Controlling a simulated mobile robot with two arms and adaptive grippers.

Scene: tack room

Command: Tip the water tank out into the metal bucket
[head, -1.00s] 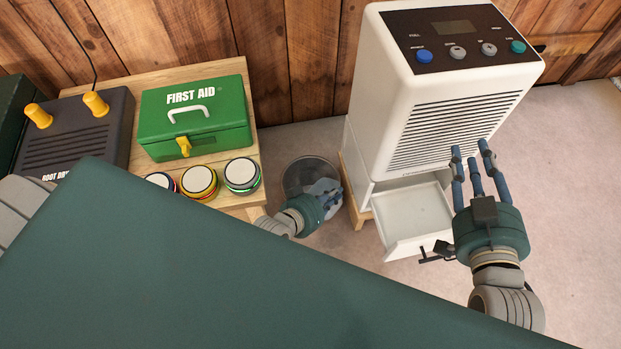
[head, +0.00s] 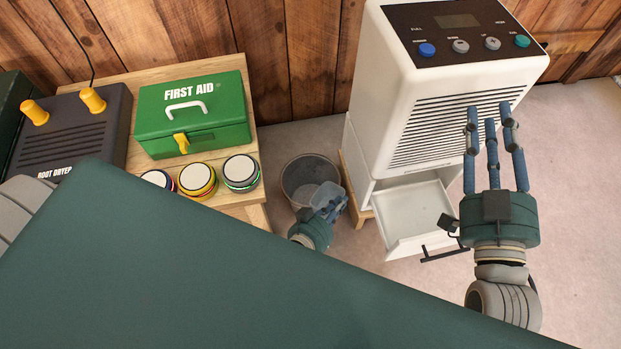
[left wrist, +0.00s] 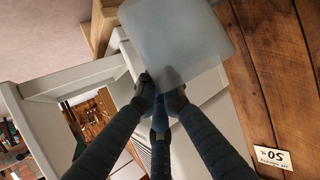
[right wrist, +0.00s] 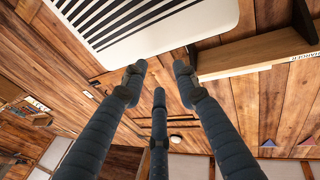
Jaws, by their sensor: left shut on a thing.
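The water tank (head: 327,198) is a small translucent box. My left gripper (head: 335,211) is shut on it and holds it at the right side of the bucket's mouth. In the left wrist view the tank (left wrist: 175,40) sits at the fingertips (left wrist: 162,95), cloudy and see-through. The metal bucket (head: 302,178) is grey and round, on the floor between the bench and the dehumidifier. The tank hides part of its right rim. I cannot tell whether water is in either. My right gripper (head: 490,115) is open and empty in front of the dehumidifier's grille; its fingers also show in the right wrist view (right wrist: 158,80).
The white dehumidifier (head: 385,110) stands right of the bucket on a low wooden stand (head: 354,190), with its drawer (head: 418,210) pulled open. A wooden bench (head: 245,115) at left holds a green first aid box (head: 195,115), several round tins (head: 198,180) and a boot dryer (head: 75,135).

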